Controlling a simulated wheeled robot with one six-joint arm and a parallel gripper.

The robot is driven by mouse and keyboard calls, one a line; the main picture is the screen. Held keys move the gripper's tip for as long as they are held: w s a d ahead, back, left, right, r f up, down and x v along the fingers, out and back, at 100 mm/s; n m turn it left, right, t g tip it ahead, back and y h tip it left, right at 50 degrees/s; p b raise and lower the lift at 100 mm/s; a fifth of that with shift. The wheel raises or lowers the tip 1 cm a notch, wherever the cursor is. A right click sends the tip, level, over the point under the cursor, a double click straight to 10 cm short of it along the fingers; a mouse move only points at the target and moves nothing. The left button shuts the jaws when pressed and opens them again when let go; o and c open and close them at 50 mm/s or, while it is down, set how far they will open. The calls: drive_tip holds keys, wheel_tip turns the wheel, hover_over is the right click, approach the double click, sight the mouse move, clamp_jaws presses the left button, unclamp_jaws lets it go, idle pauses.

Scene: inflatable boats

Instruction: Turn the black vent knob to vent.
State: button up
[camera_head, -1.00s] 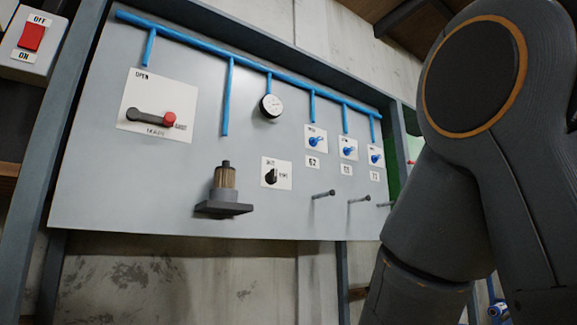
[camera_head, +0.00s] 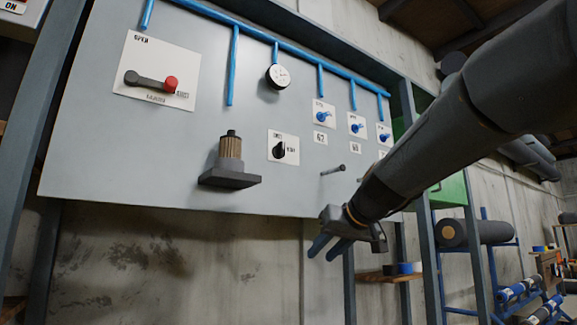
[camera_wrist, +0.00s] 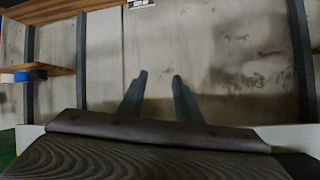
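The black vent knob (camera_head: 279,150) sits on a small white labelled plate (camera_head: 290,138) on the grey panel, in the middle of the head view. Its lettering is too small to read surely. My gripper (camera_head: 322,246) is below and to the right of the knob, under the panel's lower edge, apart from it. Its two blue-grey fingers are spread with nothing between them. In the wrist view the fingers (camera_wrist: 159,84) also stand apart, facing a bare wall; the knob is not seen there.
The panel also bears a red-tipped lever (camera_head: 150,82), a gauge (camera_head: 278,76), several blue valves (camera_head: 323,117) and pegs (camera_head: 333,170). A filter on a bracket (camera_head: 229,178) juts out left of the knob. A wooden shelf (camera_wrist: 52,72) is at the wrist view's left.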

wheel_tip(320, 180, up, 17)
drive_tip(key=s+a+n+t+y, duration=0.1)
drive_tip(key=a+n+t+y, duration=0.1)
drive_tip(key=a+t, duration=0.1)
drive_tip(key=n+t+y, duration=0.1)
drive_tip(key=n+y, duration=0.1)
drive_tip(key=y, duration=0.1)
approach(283, 142)
drive_tip(key=w, duration=0.1)
drive_tip(key=p+x, duration=0.2)
drive_tip(key=x, duration=0.5)
drive_tip(key=shift+a+p, duration=0.25)
drive_tip(key=shift+p, duration=0.05)
clamp_jaws()
